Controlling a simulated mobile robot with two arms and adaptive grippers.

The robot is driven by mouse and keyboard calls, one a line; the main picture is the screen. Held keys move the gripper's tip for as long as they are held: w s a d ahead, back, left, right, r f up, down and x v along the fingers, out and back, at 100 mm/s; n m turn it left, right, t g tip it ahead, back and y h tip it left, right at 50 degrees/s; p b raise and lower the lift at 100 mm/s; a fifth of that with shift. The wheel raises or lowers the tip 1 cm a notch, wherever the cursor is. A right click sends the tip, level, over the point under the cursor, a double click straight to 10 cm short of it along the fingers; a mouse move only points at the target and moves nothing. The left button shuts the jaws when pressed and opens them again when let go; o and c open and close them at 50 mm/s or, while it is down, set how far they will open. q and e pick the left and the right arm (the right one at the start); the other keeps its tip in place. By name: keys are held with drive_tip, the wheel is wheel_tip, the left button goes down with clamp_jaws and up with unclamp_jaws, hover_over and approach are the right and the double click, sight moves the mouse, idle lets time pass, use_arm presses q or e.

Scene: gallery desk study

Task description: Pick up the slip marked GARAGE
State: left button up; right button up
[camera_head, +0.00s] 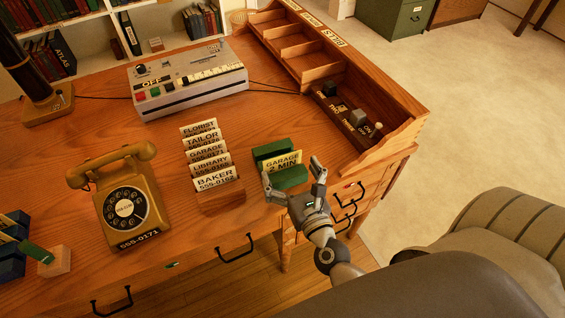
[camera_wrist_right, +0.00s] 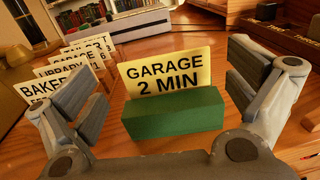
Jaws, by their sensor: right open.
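The yellow slip marked GARAGE 2 MIN (camera_head: 284,162) stands upright in a green holder (camera_head: 291,178) near the desk's front edge. In the right wrist view the slip (camera_wrist_right: 168,72) is centred behind the holder's green front block (camera_wrist_right: 172,116). My right gripper (camera_head: 293,179) is open at the holder. In the wrist view its fingers (camera_wrist_right: 165,85) stand apart to the left and right of the slip, with nothing between them gripped. My left gripper is not in view.
A wooden rack of white cards (camera_head: 222,197), one also reading GARAGE, stands left of the holder. A yellow telephone (camera_head: 124,205), a grey answering machine (camera_head: 190,84) and a wooden pigeonhole unit (camera_head: 395,120) surround it. Bare desk (camera_head: 285,118) lies behind the holder.

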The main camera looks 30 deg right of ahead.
sight(283, 158)
drive_tip(key=shift+w+d+f+p, duration=0.15)
drive_tip(key=shift+w+p, duration=0.1)
drive_tip(key=shift+w, duration=0.6)
drive_tip(key=shift+w+d+p, duration=0.1)
drive_tip(key=shift+w+p, duration=0.1)
drive_tip(key=shift+w, duration=0.7)
drive_tip(key=shift+w+d+f+p, duration=0.15)
drive_tip(key=shift+w+p, duration=0.1)
drive_tip(key=shift+w, duration=0.6)
drive_tip(key=shift+r, duration=0.1)
drive_tip(key=c, duration=0.4)
